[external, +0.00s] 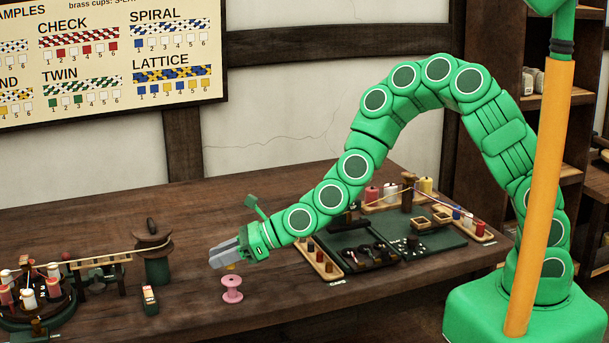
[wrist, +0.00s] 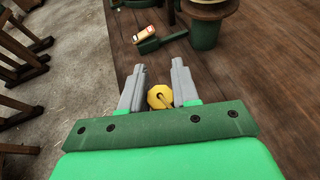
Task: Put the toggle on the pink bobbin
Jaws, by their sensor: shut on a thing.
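My gripper (external: 222,255) is low over the table, left of the green mat, with its grey fingers shut on a small yellow piece, which I take to be the toggle (external: 232,267). In the wrist view the toggle (wrist: 160,97) sits between the fingers, close to the palm, and shows a dark slot or hook mark. The pink bobbin (external: 232,289) stands upright on the table just below the toggle. Whether the two touch is too small to tell. The wrist view does not show the bobbin; the gripper or toggle hides it.
A dark green post with a wooden spool top (external: 153,250) and a small block with a red and white label (external: 149,298) stand to the left. A braiding stand (external: 40,290) is farther left. The green mat (external: 355,240) with small trays and spools lies to the right.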

